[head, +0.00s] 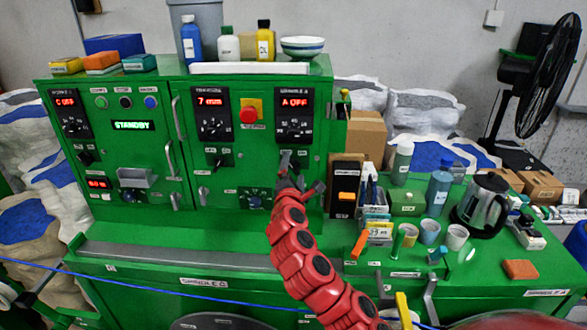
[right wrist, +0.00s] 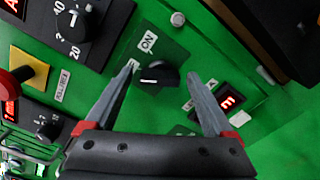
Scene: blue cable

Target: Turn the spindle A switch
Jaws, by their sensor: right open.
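The spindle A switch is a black rotary knob (right wrist: 157,76) with a white mark, in the right wrist view. An ON label (right wrist: 147,42) is beside it; another label is partly hidden by a fingertip. In the head view the panel display (head: 295,103) above this area reads A OFF. My right gripper (head: 291,166) is at the lower part of that panel and mostly covers the switch there. In the right wrist view its open fingers (right wrist: 163,72) stand on either side of the knob, with gaps; I cannot tell their depth relative to it. My left gripper is not in view.
A red emergency button (head: 249,114) on a yellow plate is left of the panel. A small red display (right wrist: 230,103) is near the right finger. A black box with an orange switch (head: 346,196) stands right of the cabinet. Bottles and cups crowd the right bench.

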